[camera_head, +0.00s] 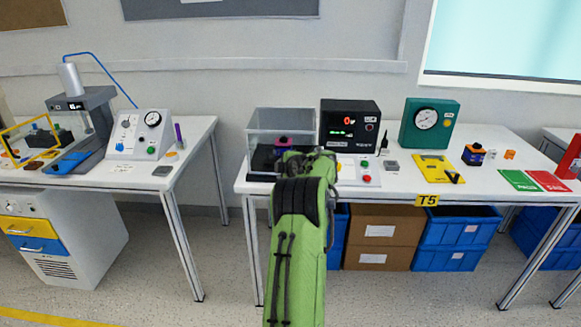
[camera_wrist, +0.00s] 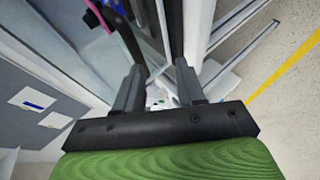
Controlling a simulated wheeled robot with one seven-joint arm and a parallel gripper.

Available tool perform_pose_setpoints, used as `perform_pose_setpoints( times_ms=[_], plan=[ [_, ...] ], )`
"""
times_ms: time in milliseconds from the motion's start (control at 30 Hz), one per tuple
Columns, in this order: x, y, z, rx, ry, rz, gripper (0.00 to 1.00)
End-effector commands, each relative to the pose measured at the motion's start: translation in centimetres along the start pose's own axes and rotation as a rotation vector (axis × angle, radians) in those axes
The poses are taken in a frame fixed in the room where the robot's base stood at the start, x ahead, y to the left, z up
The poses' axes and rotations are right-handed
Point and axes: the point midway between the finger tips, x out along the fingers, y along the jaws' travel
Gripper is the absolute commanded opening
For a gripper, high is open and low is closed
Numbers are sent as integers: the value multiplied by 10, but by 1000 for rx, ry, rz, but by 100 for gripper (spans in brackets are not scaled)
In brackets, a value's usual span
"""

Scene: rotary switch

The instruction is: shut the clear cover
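The clear cover (camera_head: 265,125) is a see-through box on a dark base (camera_head: 262,160) at the left end of the middle table in the head view. I cannot tell from its panes how far it stands open. A purple and pink device (camera_head: 283,143) shows inside it. My green arm reaches up to its front right and hides part of the base. My gripper (camera_wrist: 152,40) shows in the wrist view with its two dark fingers spread apart. Glassy panes show beyond the left finger, with a pink part (camera_wrist: 97,15). Whether a finger touches the cover is unclear.
A black meter box (camera_head: 349,125) stands right of the cover, with a button panel (camera_head: 362,176) before it. A green gauge box (camera_head: 429,123) and a yellow plate (camera_head: 433,168) are farther right. Another table with instruments stands left, across a gap.

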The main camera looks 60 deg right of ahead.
Motion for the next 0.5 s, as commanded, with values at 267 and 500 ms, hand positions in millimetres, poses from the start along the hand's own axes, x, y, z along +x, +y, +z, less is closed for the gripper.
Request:
perform_pose_setpoints(
  times_ms=[267,500],
  plan=[
    [-81,6,-2,-2,2,19,40],
    [-113,5,-3,-5,4,21,40]
  ],
)
